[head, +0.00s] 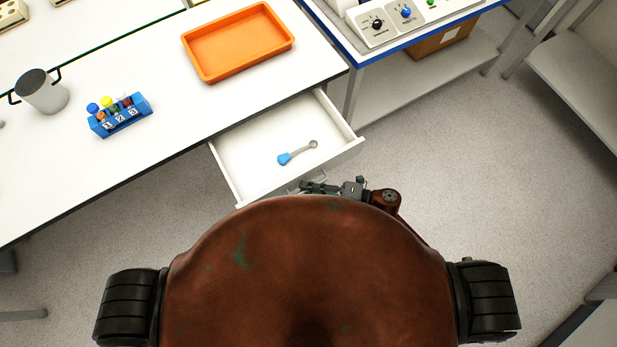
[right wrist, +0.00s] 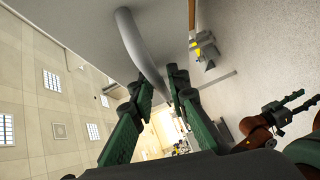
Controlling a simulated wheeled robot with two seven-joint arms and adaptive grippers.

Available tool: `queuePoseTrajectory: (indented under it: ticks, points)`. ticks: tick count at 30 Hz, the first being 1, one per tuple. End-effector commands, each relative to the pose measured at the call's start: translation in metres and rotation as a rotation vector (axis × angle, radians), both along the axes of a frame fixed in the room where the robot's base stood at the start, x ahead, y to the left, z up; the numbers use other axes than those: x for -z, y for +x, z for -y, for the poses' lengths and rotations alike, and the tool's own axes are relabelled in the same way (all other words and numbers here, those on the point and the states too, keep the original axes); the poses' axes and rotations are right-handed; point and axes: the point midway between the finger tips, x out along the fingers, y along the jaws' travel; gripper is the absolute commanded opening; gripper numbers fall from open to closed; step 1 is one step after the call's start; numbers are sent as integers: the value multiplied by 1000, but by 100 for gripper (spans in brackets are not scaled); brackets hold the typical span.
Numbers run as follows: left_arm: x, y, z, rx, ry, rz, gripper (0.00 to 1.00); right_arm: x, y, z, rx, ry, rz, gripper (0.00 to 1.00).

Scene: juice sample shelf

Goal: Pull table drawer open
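The white table drawer (head: 262,150) stands pulled out from under the white table, and its inside shows in the head view. A spoon with a blue end (head: 297,152) lies in it. My right gripper (head: 322,187) is at the drawer's front, partly hidden by my own body. In the right wrist view its green fingers (right wrist: 161,84) are closed around the grey curved drawer handle (right wrist: 137,45). My left gripper (right wrist: 305,98) shows small at the right edge of the right wrist view, its fingers apart and empty. It is not seen in the head view.
On the table (head: 165,107) are an orange tray (head: 238,42), a blue rack (head: 120,117) with coloured-capped samples and a grey cup (head: 42,92). A blue-edged bench (head: 400,50) with a knob panel stands at the right. The floor (head: 470,150) at right is clear.

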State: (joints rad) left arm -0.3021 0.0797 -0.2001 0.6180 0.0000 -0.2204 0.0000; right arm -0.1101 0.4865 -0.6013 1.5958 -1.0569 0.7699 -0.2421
Motion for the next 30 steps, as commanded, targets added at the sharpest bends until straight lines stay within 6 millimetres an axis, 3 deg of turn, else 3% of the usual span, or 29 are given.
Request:
queuePoseTrajectory:
  ticks: [11, 24, 30]
  points:
    - [0, 3, -2, 1, 3, 4, 40, 0, -2, 8, 1, -2, 0, 16]
    - [0, 3, 0, 1, 1, 4, 40, -12, -24, 89, 1, -3, -2, 16]
    - [0, 3, 0, 1, 0, 5, 40, -15, -30, 110, 1, -1, -1, 16]
